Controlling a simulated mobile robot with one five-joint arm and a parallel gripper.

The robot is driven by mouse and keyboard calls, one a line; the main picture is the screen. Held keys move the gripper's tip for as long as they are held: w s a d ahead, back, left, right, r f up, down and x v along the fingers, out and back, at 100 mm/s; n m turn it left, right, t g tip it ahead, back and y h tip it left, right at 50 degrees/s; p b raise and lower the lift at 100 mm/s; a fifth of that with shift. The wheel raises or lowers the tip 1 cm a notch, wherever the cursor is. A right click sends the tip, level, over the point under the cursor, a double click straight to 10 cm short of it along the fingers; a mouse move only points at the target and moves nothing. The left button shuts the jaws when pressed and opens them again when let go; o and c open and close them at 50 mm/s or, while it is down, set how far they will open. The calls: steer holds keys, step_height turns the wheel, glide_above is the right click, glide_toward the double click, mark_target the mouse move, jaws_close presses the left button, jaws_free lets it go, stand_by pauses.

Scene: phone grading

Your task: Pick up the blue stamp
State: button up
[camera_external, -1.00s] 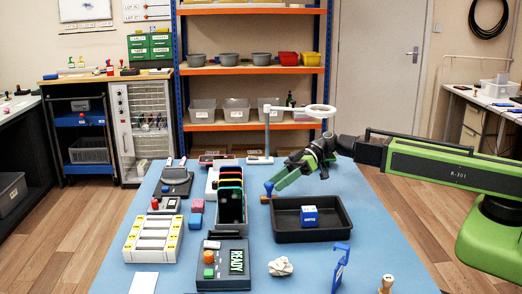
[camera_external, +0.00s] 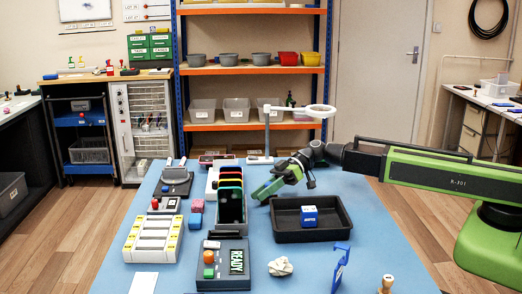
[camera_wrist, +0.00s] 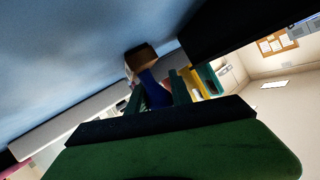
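The blue stamp has a blue handle (camera_wrist: 154,90) and a wooden end (camera_wrist: 141,56) in the wrist view. The handle lies between the two fingers of my gripper (camera_wrist: 158,97), with the wooden end beyond the fingertips. The gap between handle and fingers is too dark to tell whether they press on it. In the external view my green gripper (camera_external: 258,193) is low over the table, just left of the black tray's back left corner. It hides the stamp there.
The black tray (camera_external: 312,236) holds a blue-and-white cube (camera_external: 309,215). A phone rack (camera_external: 231,208) stands close left of my gripper. A magnifier lamp (camera_external: 300,108) rises behind the arm. A white crumpled lump (camera_external: 281,266) and a blue stand (camera_external: 340,268) are in front.

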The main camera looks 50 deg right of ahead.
jaws_close()
